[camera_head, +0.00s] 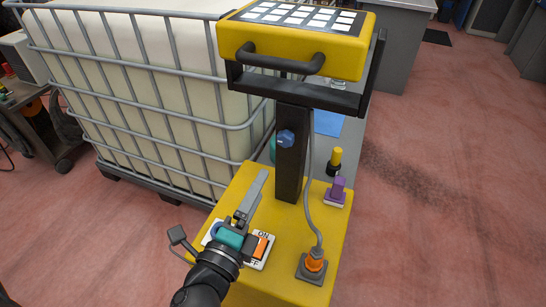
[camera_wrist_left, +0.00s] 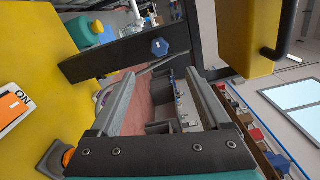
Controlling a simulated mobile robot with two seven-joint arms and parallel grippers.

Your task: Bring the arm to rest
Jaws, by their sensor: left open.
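My left gripper (camera_head: 254,192) is over the yellow pedestal (camera_head: 285,275), in front of the white ON/OFF panel (camera_head: 262,250), which it partly hides. In the left wrist view the two grey fingers of the gripper (camera_wrist_left: 158,78) stand apart, with nothing held between them. The black post (camera_head: 291,165) with a blue knob (camera_head: 286,138) rises just beyond the fingers; the knob also shows in the wrist view (camera_wrist_left: 159,47). My right gripper is in neither view.
A yellow keypad box (camera_head: 290,45) tops the post. An orange plug (camera_head: 315,262) with a grey cable, a purple switch (camera_head: 337,190) and a yellow-black button (camera_head: 334,160) are close by. A caged white tank (camera_head: 140,90) stands left. Red floor (camera_head: 450,200) is clear at right.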

